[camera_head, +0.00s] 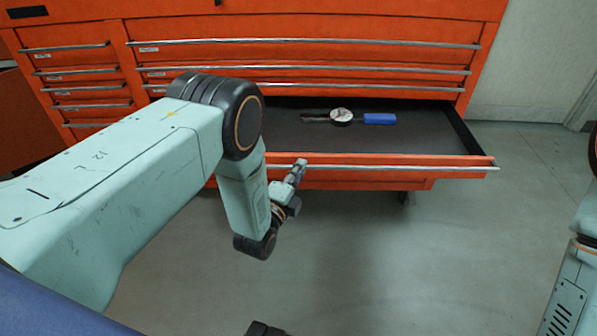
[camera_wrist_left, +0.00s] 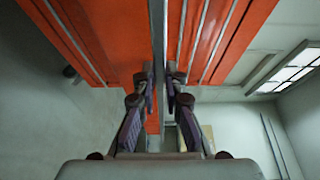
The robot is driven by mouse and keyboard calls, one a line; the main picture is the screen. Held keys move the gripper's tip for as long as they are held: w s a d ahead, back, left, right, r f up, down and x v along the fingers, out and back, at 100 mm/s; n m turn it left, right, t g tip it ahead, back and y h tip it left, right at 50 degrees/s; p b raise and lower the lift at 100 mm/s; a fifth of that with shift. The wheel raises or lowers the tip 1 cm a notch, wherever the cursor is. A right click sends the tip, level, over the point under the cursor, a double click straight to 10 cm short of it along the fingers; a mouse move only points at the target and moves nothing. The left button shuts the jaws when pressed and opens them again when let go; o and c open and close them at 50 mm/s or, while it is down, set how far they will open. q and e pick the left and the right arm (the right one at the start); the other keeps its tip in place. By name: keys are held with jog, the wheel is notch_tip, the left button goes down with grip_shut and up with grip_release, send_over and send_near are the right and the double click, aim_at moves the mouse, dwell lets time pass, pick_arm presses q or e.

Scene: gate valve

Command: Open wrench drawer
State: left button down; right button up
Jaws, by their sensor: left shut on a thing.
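The wrench drawer (camera_head: 440,159) of the orange tool cabinet stands pulled out, its dark inside showing. A wrench with a blue handle (camera_head: 380,118) and a round pale part lies on the drawer floor, toward the back. My left gripper (camera_head: 300,164) is at the drawer's front edge and is shut on the drawer's metal handle (camera_head: 400,166). In the left wrist view the two fingers (camera_wrist_left: 161,82) close on either side of the handle bar (camera_wrist_left: 158,40). My right gripper does not show clearly in either view.
The orange cabinet (camera_head: 300,30) has several other shut drawers with metal handles above and to the left. Grey floor (camera_head: 400,260) lies open in front of the drawer. A pale wall (camera_head: 535,70) stands at the right.

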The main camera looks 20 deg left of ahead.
pick_arm(q)
jog(key=c, duration=1.4)
grip_release()
jog(key=s+a, duration=0.1)
jog(key=s, duration=1.1)
jog(key=shift+a, duration=0.15)
